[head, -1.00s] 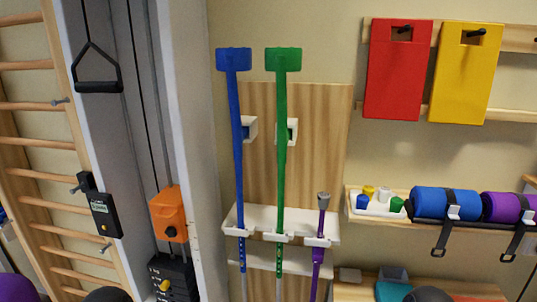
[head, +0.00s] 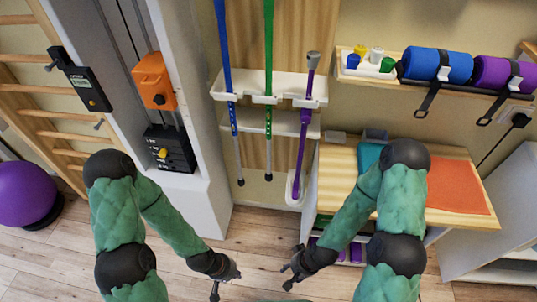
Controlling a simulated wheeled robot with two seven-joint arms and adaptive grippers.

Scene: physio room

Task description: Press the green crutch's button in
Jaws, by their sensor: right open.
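The green crutch (head: 268,42) stands upright in a white wall rack (head: 250,84), between a blue crutch (head: 226,50) and a purple one (head: 303,135). Its upper part and handle are cut off by the top edge. Its lower tube with a row of small holes runs below the rack; I cannot make out the button. My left gripper (head: 216,290) is low at the bottom of the head view, well below the rack; its jaws are too small to judge. My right gripper (head: 289,282) is open and empty, to its right, also apart from the crutches.
A wooden cabinet (head: 455,215) with an orange mat stands at the right, close to my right arm. A grey weight-machine column (head: 205,195) stands left of the crutches. A purple ball (head: 25,193) lies far left. The floor below the crutches is clear.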

